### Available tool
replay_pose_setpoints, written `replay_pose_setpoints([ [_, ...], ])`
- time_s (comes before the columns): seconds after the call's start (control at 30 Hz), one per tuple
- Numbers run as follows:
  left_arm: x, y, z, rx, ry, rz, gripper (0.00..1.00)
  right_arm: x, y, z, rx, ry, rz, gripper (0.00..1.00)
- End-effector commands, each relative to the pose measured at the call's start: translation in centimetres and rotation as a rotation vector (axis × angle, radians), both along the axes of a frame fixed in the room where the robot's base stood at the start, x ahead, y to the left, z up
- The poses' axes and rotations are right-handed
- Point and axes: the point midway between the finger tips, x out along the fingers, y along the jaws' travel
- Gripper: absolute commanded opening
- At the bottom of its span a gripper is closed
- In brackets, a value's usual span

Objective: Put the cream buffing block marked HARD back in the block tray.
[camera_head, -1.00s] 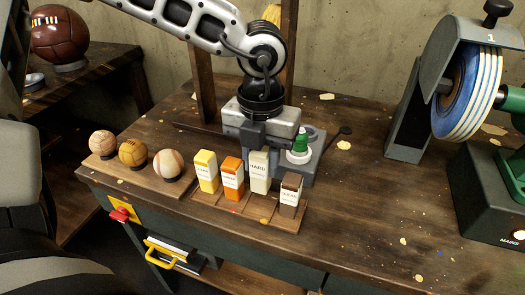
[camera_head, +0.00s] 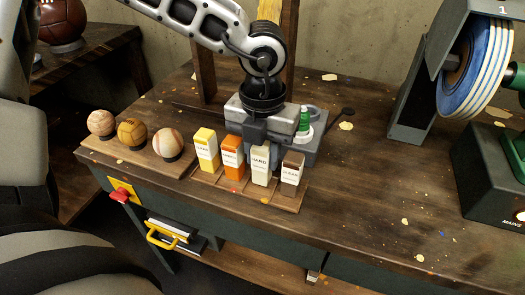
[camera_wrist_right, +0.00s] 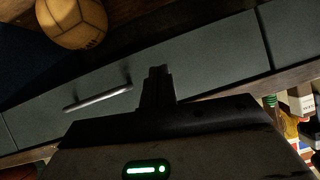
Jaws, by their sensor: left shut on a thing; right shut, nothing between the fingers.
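The cream block marked HARD (camera_head: 260,166) stands upright in the head view, in the row between the orange block (camera_head: 232,158) and the dark brown block (camera_head: 292,173). My left gripper (camera_head: 261,145) is above it, shut on its upper end. The block's base is at the wooden block tray (camera_head: 232,193); I cannot tell whether it rests fully in its slot. A yellow block (camera_head: 206,150) stands at the tray's left end. My right gripper (camera_wrist_right: 159,86) shows in the right wrist view, shut and empty, before a grey drawer front.
Three balls, the rightmost a baseball (camera_head: 168,143), sit on a board left of the tray. A buffing wheel (camera_head: 470,75) is at the right. The bench front right of the tray is mostly clear.

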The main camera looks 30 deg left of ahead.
Motion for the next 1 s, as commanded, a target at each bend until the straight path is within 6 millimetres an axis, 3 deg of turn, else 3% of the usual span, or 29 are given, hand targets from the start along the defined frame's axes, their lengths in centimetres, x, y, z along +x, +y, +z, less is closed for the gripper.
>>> replay_pose_setpoints([
  [0.63,0.0,0.0,-1.0,0.001,0.000,0.000,0.11,-0.1,0.0,-1.8,-0.003,0.009,0.000,0.00],
  [0.67,0.0,0.0,-0.9,0.001,0.000,0.000,0.34,-0.1,0.0,-1.8,-0.003,0.009,0.000,0.00],
  [0.73,0.0,0.0,-0.8,0.001,0.000,0.000,0.54,-0.1,0.0,-1.7,-0.003,0.007,0.001,0.00],
  [1.0,0.0,0.0,-0.9,0.001,0.001,0.000,0.54,0.1,0.0,-1.4,-0.002,0.001,0.000,0.00],
])
